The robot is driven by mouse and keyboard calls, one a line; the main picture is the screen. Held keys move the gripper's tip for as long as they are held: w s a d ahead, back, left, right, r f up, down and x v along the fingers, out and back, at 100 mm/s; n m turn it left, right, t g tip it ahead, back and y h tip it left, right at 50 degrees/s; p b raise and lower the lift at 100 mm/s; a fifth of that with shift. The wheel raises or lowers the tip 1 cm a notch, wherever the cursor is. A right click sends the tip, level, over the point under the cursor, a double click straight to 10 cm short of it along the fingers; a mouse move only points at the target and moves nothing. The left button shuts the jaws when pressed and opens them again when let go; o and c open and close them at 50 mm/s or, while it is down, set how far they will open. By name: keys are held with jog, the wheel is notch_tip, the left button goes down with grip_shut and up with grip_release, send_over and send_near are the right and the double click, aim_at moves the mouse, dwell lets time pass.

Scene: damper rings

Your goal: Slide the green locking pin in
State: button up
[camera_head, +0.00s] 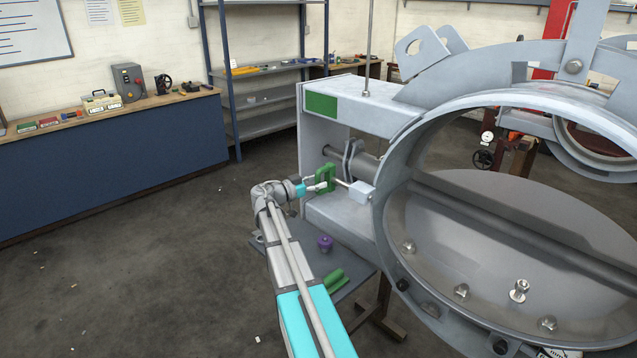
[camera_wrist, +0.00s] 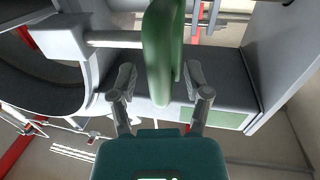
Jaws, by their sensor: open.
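The green locking pin (camera_head: 325,178) has a green handle and a pale rod that runs right to a light grey block (camera_head: 361,192) on the damper ring's side. In the wrist view the pin's green handle (camera_wrist: 163,50) stands upright in the picture. Its rod runs left to the grey block (camera_wrist: 62,37). My gripper (camera_head: 318,186) is at the handle. In the wrist view my gripper (camera_wrist: 160,78) is open, with one finger on each side of the handle's near end and visible gaps between. How deep the rod sits in the block is hidden.
The big grey damper ring (camera_head: 386,225) fills the right side. A bracket frame (camera_head: 370,116) with a green patch is above and behind the pin. Below, a grey stand (camera_head: 352,252) bears a purple knob (camera_head: 325,242) and a green part (camera_head: 334,281).

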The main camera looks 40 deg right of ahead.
aim_at(350, 189)
jog(key=shift+d, duration=0.15)
grip_shut()
jog(key=s, duration=0.9)
jog(key=shift+d, duration=0.3)
grip_release()
jog(key=shift+s, duration=0.1)
jog(key=shift+a, duration=0.1)
